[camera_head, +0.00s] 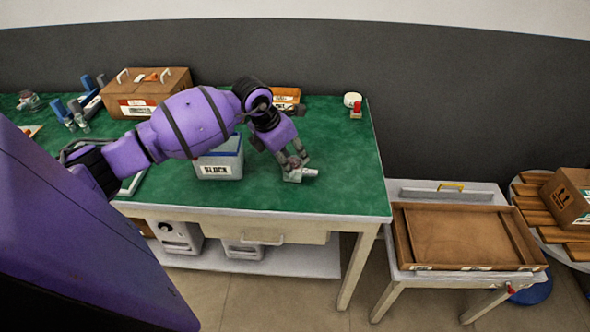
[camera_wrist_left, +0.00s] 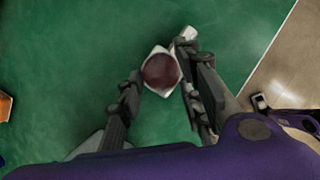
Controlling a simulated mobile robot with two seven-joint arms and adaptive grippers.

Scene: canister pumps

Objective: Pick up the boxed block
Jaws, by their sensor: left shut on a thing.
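My left gripper (camera_head: 296,163) is low over the green table, right of the white box marked BLOCK. It is shut on a small pale block (camera_head: 302,175) with a stub pointing right. In the left wrist view the block (camera_wrist_left: 161,70) shows a dark red round face and a white stub, between the fingers of the gripper (camera_wrist_left: 160,84). I cannot tell whether it touches the table. The white BLOCK box (camera_head: 220,166) has a blue upper edge; my arm hides part of its top. My right gripper is not in view.
The green table (camera_head: 340,185) is clear around the block and toward its front right edge. A brown case (camera_head: 150,107), an orange bin (camera_head: 286,95) and a white round item with a red part (camera_head: 353,101) stand behind. A wooden tray (camera_head: 455,237) is on a lower table at right.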

